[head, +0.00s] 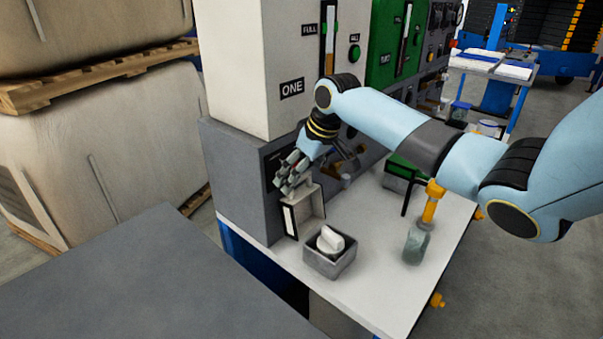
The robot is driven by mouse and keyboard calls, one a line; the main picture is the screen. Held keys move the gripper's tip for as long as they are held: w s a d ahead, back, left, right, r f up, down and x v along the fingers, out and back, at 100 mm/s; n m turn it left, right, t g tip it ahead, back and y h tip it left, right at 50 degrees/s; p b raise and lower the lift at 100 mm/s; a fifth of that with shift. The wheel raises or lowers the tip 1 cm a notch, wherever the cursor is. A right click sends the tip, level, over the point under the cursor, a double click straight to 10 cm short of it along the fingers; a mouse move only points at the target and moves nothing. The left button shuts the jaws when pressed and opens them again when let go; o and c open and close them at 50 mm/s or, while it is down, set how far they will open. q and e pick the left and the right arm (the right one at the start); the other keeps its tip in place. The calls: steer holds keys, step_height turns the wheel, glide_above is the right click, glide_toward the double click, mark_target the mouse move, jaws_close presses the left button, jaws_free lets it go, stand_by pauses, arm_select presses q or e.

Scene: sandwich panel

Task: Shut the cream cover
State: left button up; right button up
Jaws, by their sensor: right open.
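The cream cover (311,204) stands raised, roughly upright, at the back of a small grey box (330,262) on the white bench top. The box is uncovered, and a white knob (330,240) shows in it. My right gripper (284,182) reaches in from the right above the bench. Its open fingers are just above and behind the cover's upper left edge, close to the grey cabinet face. I cannot tell whether they touch the cover. My left gripper is out of view.
A tall cream cabinet (256,60) marked ONE and a green cabinet (388,45) stand behind the bench (372,290). A green cover (402,167) is further back. A yellow-handled part (431,205) stands right of the box. A grey surface (150,280) fills the front left.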

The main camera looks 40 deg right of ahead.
steer(key=shift+w+f, duration=0.1)
steer(key=shift+f, duration=0.15)
steer(key=c, duration=1.8)
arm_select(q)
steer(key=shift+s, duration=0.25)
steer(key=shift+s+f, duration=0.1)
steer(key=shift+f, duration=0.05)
